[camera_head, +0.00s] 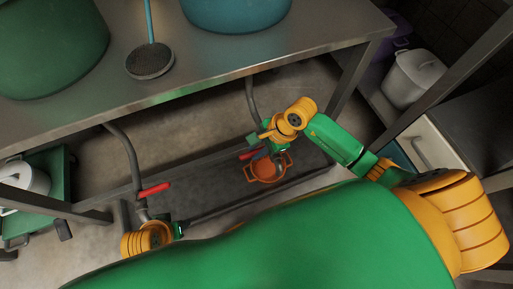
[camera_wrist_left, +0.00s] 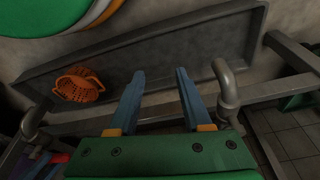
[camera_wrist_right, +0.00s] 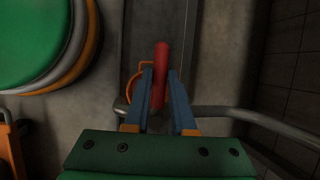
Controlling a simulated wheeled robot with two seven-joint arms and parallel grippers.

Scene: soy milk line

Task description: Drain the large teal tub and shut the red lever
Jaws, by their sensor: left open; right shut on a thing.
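The large teal tub (camera_head: 236,12) is on the metal bench at the top of the head view; its inside is out of frame. A drain pipe (camera_head: 251,95) comes down below it. My right gripper (camera_head: 262,153) is below the bench at this pipe. In the right wrist view its fingers (camera_wrist_right: 160,88) are shut on a red lever (camera_wrist_right: 161,60). No flowing liquid can be made out. My left gripper (camera_wrist_left: 158,78) is open and empty, with a grey pipe (camera_wrist_left: 228,92) right of its fingers. Its wrist shows low left in the head view.
An orange strainer basket (camera_head: 268,170) is in the dark floor trough (camera_head: 205,172) below my right gripper. A second red lever (camera_head: 154,190) is on the left pipe (camera_head: 130,155), under the green tub (camera_head: 45,45). A black-headed tool (camera_head: 150,62) lies on the bench (camera_head: 190,65).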

